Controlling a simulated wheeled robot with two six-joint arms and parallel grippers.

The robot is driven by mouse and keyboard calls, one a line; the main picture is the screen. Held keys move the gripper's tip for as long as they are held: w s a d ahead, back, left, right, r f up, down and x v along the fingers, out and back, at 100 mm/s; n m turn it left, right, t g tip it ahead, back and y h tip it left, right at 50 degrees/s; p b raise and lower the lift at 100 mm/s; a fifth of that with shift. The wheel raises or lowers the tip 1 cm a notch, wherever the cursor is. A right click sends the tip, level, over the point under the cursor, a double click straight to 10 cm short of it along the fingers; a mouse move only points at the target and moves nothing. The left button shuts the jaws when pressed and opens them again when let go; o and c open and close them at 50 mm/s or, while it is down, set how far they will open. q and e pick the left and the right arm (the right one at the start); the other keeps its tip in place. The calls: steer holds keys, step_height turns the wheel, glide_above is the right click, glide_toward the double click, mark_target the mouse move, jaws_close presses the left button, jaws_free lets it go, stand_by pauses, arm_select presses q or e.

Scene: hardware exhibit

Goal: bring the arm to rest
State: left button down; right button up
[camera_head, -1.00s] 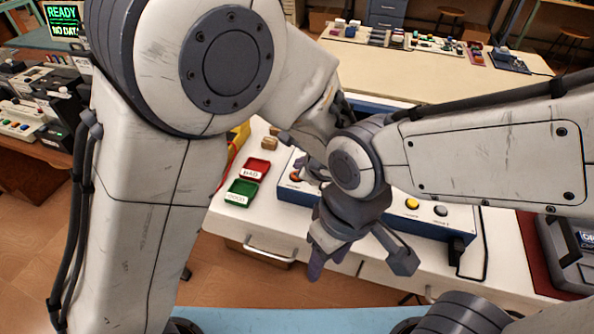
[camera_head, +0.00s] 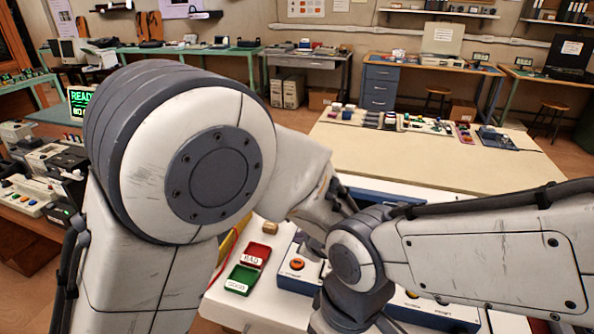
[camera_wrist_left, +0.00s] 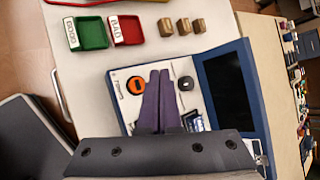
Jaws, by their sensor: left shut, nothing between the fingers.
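My left arm comes in from the left and its forearm runs behind my right arm's joint. In the head view my left gripper (camera_head: 308,245) is mostly hidden there, near an orange button. In the left wrist view its two purple fingers (camera_wrist_left: 159,75) lie together, empty, over a blue-edged test panel (camera_wrist_left: 118,76), between the orange button (camera_wrist_left: 135,85) and a black knob (camera_wrist_left: 185,83). Whether they touch the panel I cannot tell. My right arm reaches in from the right; its wrist (camera_head: 350,300) is above the bench and its fingers are below the picture's edge.
A green GOOD tray (camera_head: 241,280) and a red BAD tray (camera_head: 256,254) sit left of the panel. Several wooden blocks (camera_wrist_left: 183,26) stand beside the trays. A dark screen (camera_wrist_left: 222,92) is on the panel. Behind is a beige table (camera_head: 430,155), largely bare in front.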

arm_select(q)
steer(key=s+a+r+n+g+p, duration=0.1)
steer(key=s+a+r+n+g, duration=0.15)
steer(key=s, duration=0.25)
steer(key=s+a+r+n+g+p, duration=0.1)
steer(key=s+a+n, duration=0.3)
steer(key=s+r+n+g+h, duration=0.1)
steer(key=s+n, duration=0.3)
steer(key=s, duration=0.4)
steer(key=s+r+n+g+h+p, duration=0.1)
steer(key=s+n+g+h, duration=0.2)
steer(key=s, duration=0.5)
steer(key=shift+d+r+n+g+h, duration=0.4)
steer(key=shift+d+n+g, duration=0.05)
steer(key=shift+n, duration=0.3)
steer(key=shift+s+d, duration=0.1)
